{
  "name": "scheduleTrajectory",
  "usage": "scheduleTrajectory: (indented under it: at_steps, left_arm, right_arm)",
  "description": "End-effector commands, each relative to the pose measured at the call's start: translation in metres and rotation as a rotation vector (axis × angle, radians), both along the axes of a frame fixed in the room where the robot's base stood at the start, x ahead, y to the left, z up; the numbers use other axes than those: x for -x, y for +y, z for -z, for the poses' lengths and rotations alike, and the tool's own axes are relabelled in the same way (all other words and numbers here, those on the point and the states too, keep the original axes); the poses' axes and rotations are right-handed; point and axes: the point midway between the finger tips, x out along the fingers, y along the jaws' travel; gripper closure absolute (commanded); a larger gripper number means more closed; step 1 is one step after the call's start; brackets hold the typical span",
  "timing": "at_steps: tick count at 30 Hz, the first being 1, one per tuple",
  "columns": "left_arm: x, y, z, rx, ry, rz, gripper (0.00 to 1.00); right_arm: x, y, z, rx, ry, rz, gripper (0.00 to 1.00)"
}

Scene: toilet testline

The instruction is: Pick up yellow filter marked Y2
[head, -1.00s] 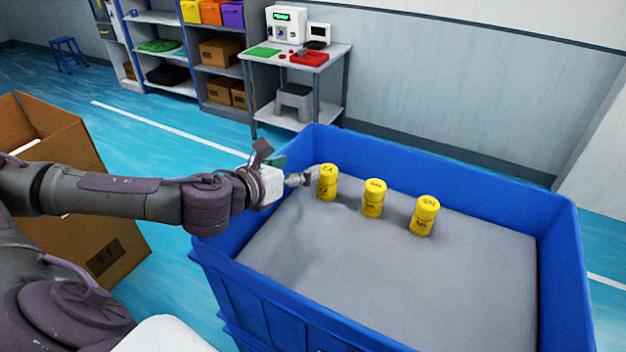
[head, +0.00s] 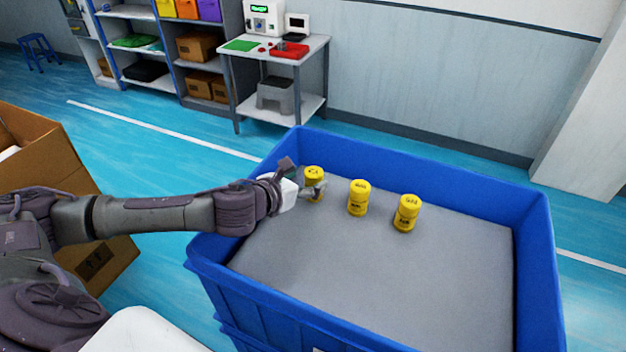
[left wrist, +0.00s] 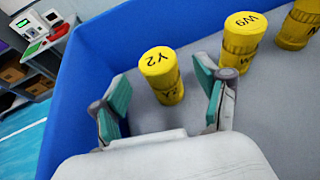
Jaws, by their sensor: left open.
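The yellow filter marked Y2 (left wrist: 162,75) stands upright in the left wrist view, its label readable on top and the lower side. It is also the leftmost of the filters in the head view (head: 314,173). My left gripper (left wrist: 163,100) is open, its two green-padded fingers on either side of the near side of Y2. In the head view the left gripper (head: 318,188) partly covers Y2's front. Whether a finger touches it I cannot tell. My right gripper does not show.
A yellow filter marked W9 (left wrist: 241,42) stands to the right of Y2, close to the right finger. Another yellow filter (head: 407,213) stands further right. All stand on the grey floor of a blue crate (head: 540,260), whose raised wall (left wrist: 85,75) is left of Y2.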

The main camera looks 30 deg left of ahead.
Motion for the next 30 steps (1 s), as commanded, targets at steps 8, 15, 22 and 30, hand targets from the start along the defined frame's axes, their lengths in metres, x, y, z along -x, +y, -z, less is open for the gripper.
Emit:
scheduleTrajectory:
  at_steps: [8, 15, 22, 30]
  left_arm:
    - [-0.029, -0.003, 0.012, 0.002, 0.0, -0.001, 0.26]
    - [-0.03, -0.003, 0.014, 0.001, 0.0, 0.0, 0.28]
    - [-0.03, -0.003, 0.014, 0.001, 0.001, 0.0, 0.66]
    - [-0.03, -0.003, 0.014, 0.001, 0.0, -0.001, 0.93]
  right_arm:
    - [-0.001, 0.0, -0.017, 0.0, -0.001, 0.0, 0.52]
    - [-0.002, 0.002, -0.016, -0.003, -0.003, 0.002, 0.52]
    - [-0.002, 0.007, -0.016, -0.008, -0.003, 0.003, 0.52]
    - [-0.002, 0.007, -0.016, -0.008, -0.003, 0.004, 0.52]
